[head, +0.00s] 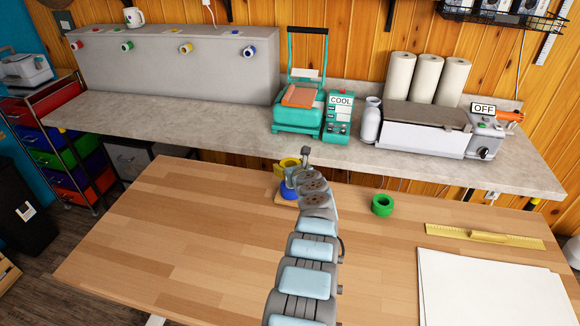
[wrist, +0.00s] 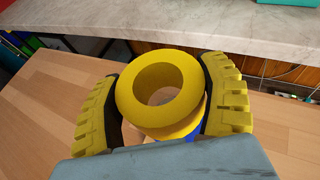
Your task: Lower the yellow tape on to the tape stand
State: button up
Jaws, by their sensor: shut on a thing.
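My gripper (wrist: 162,72) is shut on the yellow tape (wrist: 190,78), with one ridged yellow finger on each side of the roll. The tape's hole faces the wrist camera. A further yellow band shows under its rim; I cannot tell whether it is the same roll. A blue tape (wrist: 190,137) shows just below it. In the head view the yellow tape (head: 287,163) is above the blue tape (head: 288,191), which sits on the wooden base of the tape stand (head: 281,200). My arm partly covers them. Whether the yellow tape touches the blue one is hidden.
A green tape (head: 382,205) lies on the wooden table (head: 180,230) to the right. A yellow ruler (head: 485,236) and white sheets (head: 490,290) lie farther right. A teal press (head: 298,118) stands on the grey counter (head: 210,115) behind. The table's left side is clear.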

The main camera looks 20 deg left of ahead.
jog(key=shift+f, duration=0.1)
jog(key=shift+f+b, duration=0.3)
jog(key=shift+b, duration=0.1)
dwell(0.6)
jog(key=shift+f+b, duration=0.8)
jog(key=shift+f, duration=0.1)
jog(key=shift+f+b, duration=0.8)
jog(key=shift+b, duration=0.1)
jog(key=shift+r, duration=0.25)
jog(key=shift+r+p, duration=0.25)
jog(key=shift+p, duration=0.3)
jog(key=shift+f, duration=0.15)
